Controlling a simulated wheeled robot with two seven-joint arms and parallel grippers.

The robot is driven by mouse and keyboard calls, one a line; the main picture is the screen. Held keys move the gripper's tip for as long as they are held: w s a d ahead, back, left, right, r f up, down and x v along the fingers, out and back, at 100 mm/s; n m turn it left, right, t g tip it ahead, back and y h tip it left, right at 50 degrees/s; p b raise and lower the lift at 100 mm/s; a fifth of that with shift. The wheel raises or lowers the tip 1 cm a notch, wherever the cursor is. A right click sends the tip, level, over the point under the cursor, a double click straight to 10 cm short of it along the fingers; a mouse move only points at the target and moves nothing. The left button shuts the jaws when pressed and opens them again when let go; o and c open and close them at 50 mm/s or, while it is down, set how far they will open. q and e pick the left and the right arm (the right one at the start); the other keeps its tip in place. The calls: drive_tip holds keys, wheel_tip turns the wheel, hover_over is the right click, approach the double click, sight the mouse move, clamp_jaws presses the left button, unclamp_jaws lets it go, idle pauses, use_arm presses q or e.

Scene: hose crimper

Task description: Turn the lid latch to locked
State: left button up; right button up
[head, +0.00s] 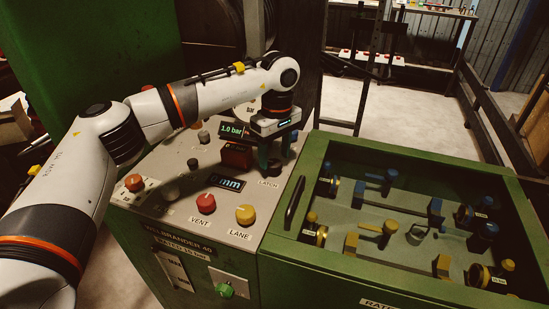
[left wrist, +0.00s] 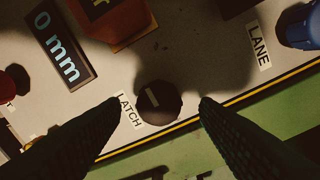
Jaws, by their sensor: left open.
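The latch knob (left wrist: 159,101) is a dark, faceted knob with a short pale pointer mark, beside the "LATCH" label (left wrist: 129,109) in the left wrist view. In the head view the knob (head: 275,169) shows only partly, under my left gripper (head: 276,150). That gripper is open and points down at the console. In the left wrist view its two dark fingers stand on either side of the knob, with a gap on each side. The green-framed lid (head: 295,196) with a dark handle lies to the right in the head view. My right gripper is not in view.
The console (head: 183,215) carries a red vent knob (head: 206,203), a yellow lane knob (head: 246,214), a "0 mm" display (head: 227,183) and a red block (head: 237,155) close to my gripper. A blue knob (left wrist: 300,27) shows in the left wrist view. Blue and brass fittings fill the bay.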

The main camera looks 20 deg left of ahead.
sight(277, 161)
use_arm(q)
wheel_tip(277, 161, up, 10)
drive_tip(key=shift+w+d+b, duration=0.15)
drive_tip(key=shift+w+b, duration=0.05)
drive_tip(key=shift+b, duration=0.1)
drive_tip(key=shift+r, duration=0.1)
